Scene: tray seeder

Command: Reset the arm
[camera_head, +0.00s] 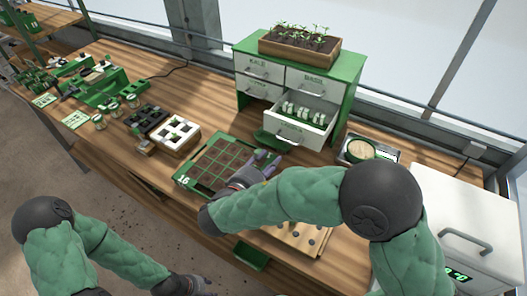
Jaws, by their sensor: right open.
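My right arm reaches in from the right with its green padded sleeve. My right gripper (268,161) is open, above the right edge of the black-celled tray with a green frame marked 16 (183,180). I see nothing held in it. My left arm is at the lower left, with its dark wrist at the bottom edge. The left gripper's fingers are not visible. My right forearm hides part of the bench behind it.
A green cabinet (345,97) has its lower right drawer (294,130) pulled out, with white items inside. A seedling box (299,47) is on top.

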